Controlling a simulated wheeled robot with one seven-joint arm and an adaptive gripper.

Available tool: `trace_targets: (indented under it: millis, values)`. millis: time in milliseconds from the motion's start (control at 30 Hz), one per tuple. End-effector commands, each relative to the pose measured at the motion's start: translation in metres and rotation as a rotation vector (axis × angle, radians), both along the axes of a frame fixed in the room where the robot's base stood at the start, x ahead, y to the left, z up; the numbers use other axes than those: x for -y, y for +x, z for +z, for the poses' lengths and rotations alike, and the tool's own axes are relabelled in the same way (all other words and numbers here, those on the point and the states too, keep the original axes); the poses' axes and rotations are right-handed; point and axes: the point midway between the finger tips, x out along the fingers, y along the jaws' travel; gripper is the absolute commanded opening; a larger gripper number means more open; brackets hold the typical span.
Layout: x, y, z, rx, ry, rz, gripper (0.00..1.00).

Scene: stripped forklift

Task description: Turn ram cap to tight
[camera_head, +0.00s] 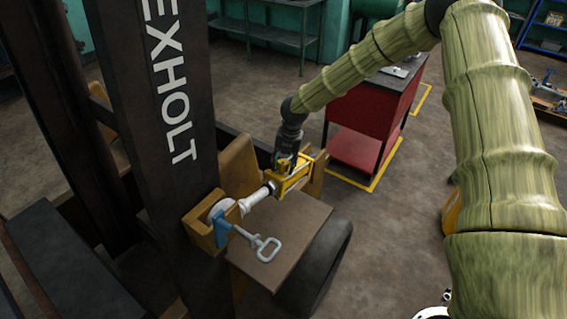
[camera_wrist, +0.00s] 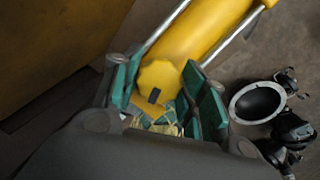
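The ram is a yellow cylinder (camera_wrist: 205,35) with metal side rods in the wrist view. In the camera_head view its yellow body (camera_head: 298,177) lies beside the mast, its pale rod running to a bracket. The ram cap (camera_wrist: 160,80) is a round yellow knob with a dark mark on its face. My gripper (camera_wrist: 163,62) has its green-padded fingers on either side of the cap. The fingers stand apart with the cap between them; whether both pads touch it is unclear. In the camera_head view my gripper (camera_head: 286,162) is at the ram, its fingers partly hidden.
The dark forklift mast (camera_head: 160,110) stands at left. A blue piece (camera_head: 221,229) and a grey looped handle (camera_head: 266,247) sit at the tan bracket (camera_head: 197,226). A brown plate (camera_head: 275,250) lies below the ram.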

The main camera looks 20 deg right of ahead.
Motion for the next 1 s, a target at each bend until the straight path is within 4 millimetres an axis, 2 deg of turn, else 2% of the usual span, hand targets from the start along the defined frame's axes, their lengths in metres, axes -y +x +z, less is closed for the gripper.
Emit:
trace_targets:
  millis: [33, 100, 567, 1000]
  values:
    - [0.0000, 0.0000, 0.0001, 0.000, 0.000, 0.000, 0.27]
    - [0.0000, 0.0000, 0.0001, 0.000, 0.000, 0.000, 0.15]
    - [-0.0008, 0.0000, -0.0013, -0.020, -0.017, -0.082, 0.15]
    - [-0.0014, 0.0005, -0.0017, -0.100, -0.082, -0.439, 0.15]
